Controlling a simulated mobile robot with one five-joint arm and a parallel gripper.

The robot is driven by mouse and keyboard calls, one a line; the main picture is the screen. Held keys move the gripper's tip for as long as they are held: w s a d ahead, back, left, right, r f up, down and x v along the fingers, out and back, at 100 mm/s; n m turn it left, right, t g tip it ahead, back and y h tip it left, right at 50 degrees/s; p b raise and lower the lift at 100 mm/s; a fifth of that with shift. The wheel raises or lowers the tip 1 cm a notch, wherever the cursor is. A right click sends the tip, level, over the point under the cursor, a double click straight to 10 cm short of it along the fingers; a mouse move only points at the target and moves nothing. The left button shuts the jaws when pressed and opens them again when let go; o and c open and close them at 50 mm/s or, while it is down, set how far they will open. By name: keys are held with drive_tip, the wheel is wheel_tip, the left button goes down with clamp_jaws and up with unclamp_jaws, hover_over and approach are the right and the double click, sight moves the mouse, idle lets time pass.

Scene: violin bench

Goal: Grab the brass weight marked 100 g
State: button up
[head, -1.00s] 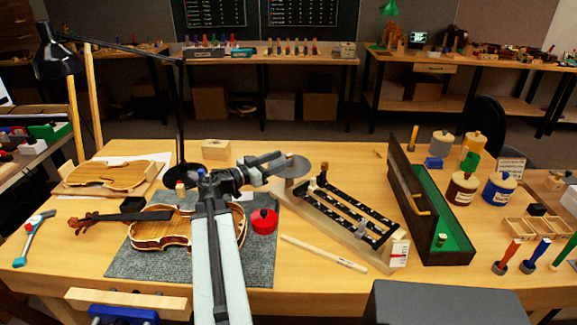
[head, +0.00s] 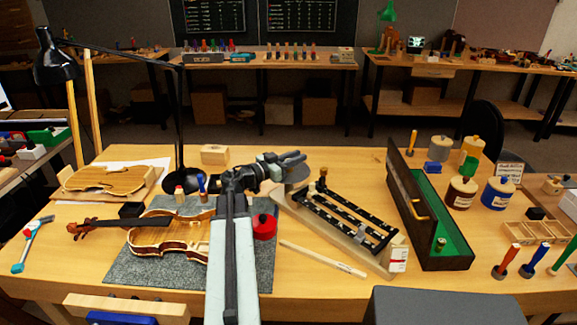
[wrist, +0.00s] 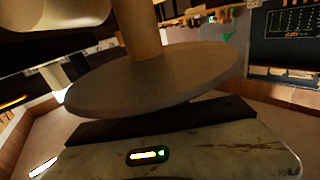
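My gripper (head: 297,158) is above the grey round pan (head: 297,174) of a scale with black rails (head: 345,215). Its two fingers look slightly apart, with nothing visible between them. In the wrist view a large grey disc (wrist: 150,80) with a post fills the middle; the fingertips are not clear there. A small brass-coloured piece (head: 441,244) stands in the near end of the green-lined case (head: 471,262), well right of my gripper. It may be a weight, but no 100 g marking is readable.
The open case lid (head: 398,180) stands up between the scale and the green lining. A red pot (head: 265,226) is beside my arm, and a violin (head: 160,237) lies on the grey mat (head: 130,275). A wooden stick (head: 322,258) lies in front of the scale.

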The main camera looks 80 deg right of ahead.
clamp_jaws()
